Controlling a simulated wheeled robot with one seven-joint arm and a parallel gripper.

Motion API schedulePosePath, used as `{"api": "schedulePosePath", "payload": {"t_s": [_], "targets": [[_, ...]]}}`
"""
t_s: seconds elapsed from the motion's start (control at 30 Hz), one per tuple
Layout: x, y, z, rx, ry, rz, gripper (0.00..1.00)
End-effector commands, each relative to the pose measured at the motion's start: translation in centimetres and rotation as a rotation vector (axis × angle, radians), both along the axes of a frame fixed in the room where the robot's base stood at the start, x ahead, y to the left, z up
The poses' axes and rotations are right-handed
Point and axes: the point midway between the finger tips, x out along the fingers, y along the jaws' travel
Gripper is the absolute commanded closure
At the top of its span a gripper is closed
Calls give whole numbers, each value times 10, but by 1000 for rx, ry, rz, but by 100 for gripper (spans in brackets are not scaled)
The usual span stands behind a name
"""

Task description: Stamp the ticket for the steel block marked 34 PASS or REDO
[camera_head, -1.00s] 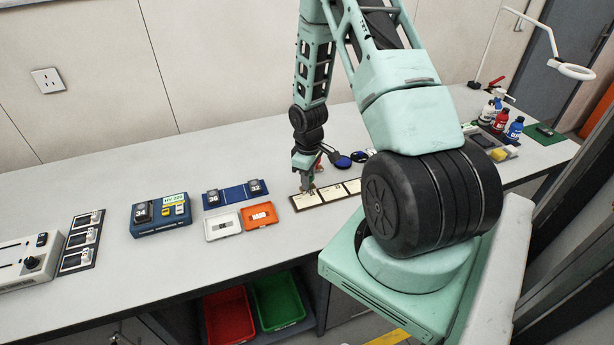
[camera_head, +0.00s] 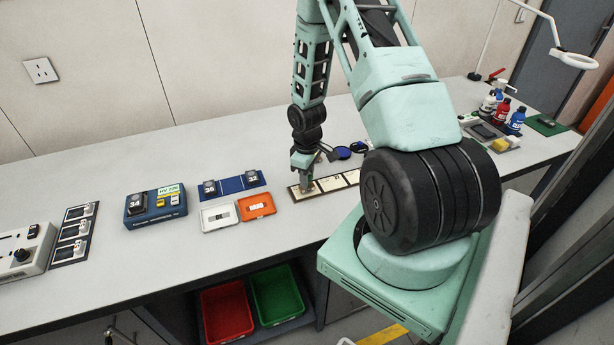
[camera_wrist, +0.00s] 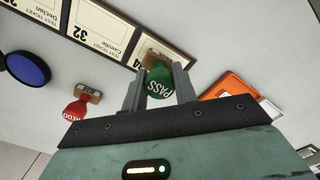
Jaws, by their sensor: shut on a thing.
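My gripper (camera_head: 307,186) is shut on the green PASS stamp (camera_wrist: 159,86) and holds it at the end ticket of the dark ticket strip (camera_head: 292,193). The wrist view shows this end ticket (camera_wrist: 146,49) partly hidden by the stamp and fingers; its number seems to end in 4. I cannot tell whether the stamp touches the paper. The ticket marked 32 (camera_wrist: 82,30) lies beside it. The steel block marked 34 (camera_head: 136,203) sits on the blue tester (camera_head: 160,218), whose display seems to read HV 226.
Two steel blocks stand on a blue mat (camera_head: 232,184). A white tray (camera_head: 216,224) and an orange tray (camera_head: 262,212) lie in front. Blue round pads (camera_head: 342,153) lie behind the strip. Red (camera_head: 229,314) and green bins (camera_head: 277,296) stand below the bench.

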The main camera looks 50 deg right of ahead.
Motion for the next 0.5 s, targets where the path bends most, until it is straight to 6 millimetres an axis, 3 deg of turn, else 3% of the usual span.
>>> {"api": "schedulePosePath", "payload": {"t_s": [0.5], "targets": [[0,0,-4,0,0,0,87]]}}
